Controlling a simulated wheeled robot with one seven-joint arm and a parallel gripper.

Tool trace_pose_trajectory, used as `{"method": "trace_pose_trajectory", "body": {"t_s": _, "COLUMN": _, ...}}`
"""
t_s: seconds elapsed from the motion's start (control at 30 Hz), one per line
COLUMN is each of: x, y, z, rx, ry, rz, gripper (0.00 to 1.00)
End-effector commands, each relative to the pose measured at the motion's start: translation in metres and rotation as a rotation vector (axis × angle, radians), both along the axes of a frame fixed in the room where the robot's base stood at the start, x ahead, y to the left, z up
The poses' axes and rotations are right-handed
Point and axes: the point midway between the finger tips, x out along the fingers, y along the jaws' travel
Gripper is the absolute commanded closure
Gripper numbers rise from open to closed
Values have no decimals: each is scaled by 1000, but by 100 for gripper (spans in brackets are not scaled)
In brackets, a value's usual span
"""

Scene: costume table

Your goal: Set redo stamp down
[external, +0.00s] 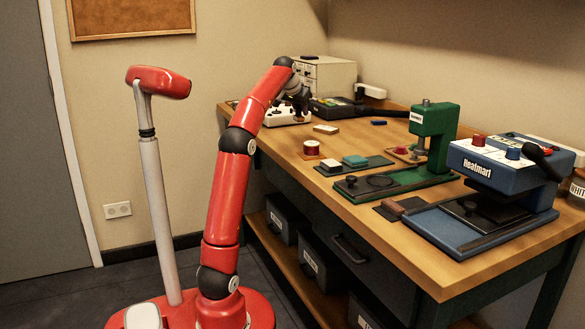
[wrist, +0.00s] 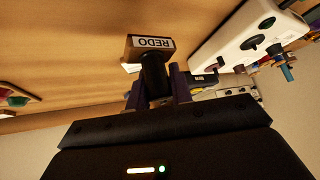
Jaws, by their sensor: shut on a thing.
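The redo stamp (wrist: 152,44) shows in the wrist view, with a wooden block, a white label reading REDO and a dark handle. My gripper (wrist: 160,88) is shut on its dark handle, one purple finger on each side. In the external view my gripper (external: 300,100) is at the far left part of the table, by the white device. The stamp cannot be made out there. I cannot tell whether the stamp touches the tabletop (wrist: 70,70).
A white device with knobs (external: 286,114) stands close beside my gripper; it also shows in the wrist view (wrist: 245,35). Behind are a drawer cabinet (external: 328,78) and a black device (external: 335,107). A red spool (external: 311,148), green press (external: 432,140) and blue heat press (external: 500,165) stand nearer.

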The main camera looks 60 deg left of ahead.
Motion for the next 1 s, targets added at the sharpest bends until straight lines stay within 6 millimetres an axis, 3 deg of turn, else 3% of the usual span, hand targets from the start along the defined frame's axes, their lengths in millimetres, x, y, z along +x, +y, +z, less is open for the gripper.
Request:
{"method": "trace_pose_trajectory", "body": {"t_s": 0.5, "x": 0, "y": -2, "z": -64, "rx": -1, "ry": 1, "rz": -2, "gripper": 100}}
{"method": "trace_pose_trajectory", "body": {"t_s": 0.93, "x": 0, "y": -1, "z": -71, "rx": 0, "ry": 0, "rz": -3, "gripper": 100}}
{"method": "trace_pose_trajectory", "body": {"t_s": 0.97, "x": 0, "y": -1, "z": -70, "rx": 0, "ry": 0, "rz": -3, "gripper": 76}}
{"method": "trace_pose_trajectory", "body": {"t_s": 1.0, "x": 0, "y": -1, "z": -70, "rx": 0, "ry": 0, "rz": -3, "gripper": 71}}
